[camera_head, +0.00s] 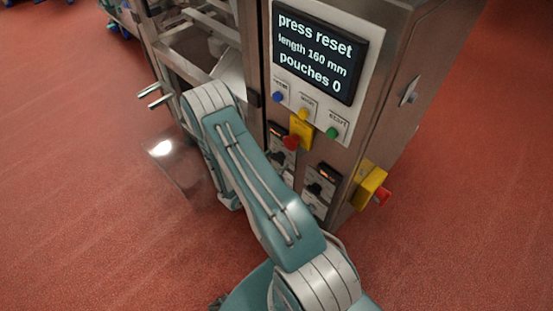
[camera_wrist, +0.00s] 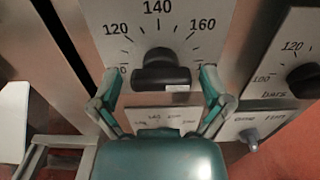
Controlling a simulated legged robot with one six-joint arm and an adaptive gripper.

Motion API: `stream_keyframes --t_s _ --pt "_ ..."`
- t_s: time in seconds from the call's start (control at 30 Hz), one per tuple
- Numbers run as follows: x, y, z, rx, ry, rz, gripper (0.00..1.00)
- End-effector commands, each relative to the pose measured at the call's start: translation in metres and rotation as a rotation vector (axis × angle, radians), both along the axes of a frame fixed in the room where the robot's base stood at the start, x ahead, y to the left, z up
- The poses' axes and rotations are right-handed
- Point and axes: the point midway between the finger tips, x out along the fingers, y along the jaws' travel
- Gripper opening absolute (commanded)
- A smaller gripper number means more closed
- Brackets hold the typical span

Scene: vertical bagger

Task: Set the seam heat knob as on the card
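In the wrist view a black knob (camera_wrist: 162,72) sits on a white dial plate with marks reading 120, 140 and 160. Its name is not readable, so I cannot tell whether it is the seam heat knob. My gripper (camera_wrist: 160,88) is open, with one teal finger on each side of this knob; contact is not clear. A second black knob (camera_wrist: 305,80) stands to the right on a plate marked 100, 120 and "bars". In the head view my arm hides the gripper. No card can be made out for certain.
The bagger's screen (camera_head: 315,52) reads "press reset", "length 160 mm", "pouches 0". Blue, yellow and green buttons lie below it. Red stop buttons on yellow boxes (camera_head: 301,132) (camera_head: 369,188) stick out nearby. A small toggle switch (camera_wrist: 251,142) is at the lower right.

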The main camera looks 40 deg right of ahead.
Motion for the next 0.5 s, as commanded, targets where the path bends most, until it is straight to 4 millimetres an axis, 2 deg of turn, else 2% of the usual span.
stream_keyframes --t_s 0.03,0.07,0.1,0.13,0.33,0.5 --pt "0.0 0.0001 0.0 0.0 0.0 0.0 0.64" --pt "0.0 0.0001 0.0 0.0 0.0 0.0 0.51" --pt "0.0 0.0001 0.0 0.0 0.0 0.0 0.33" --pt "0.0 0.0001 0.0 0.0 0.0 0.0 0.29" --pt "0.0004 0.0001 0.0001 -0.001 0.013 0.001 0.29" --pt "0.0005 0.0002 0.0002 -0.012 0.159 0.001 0.29"
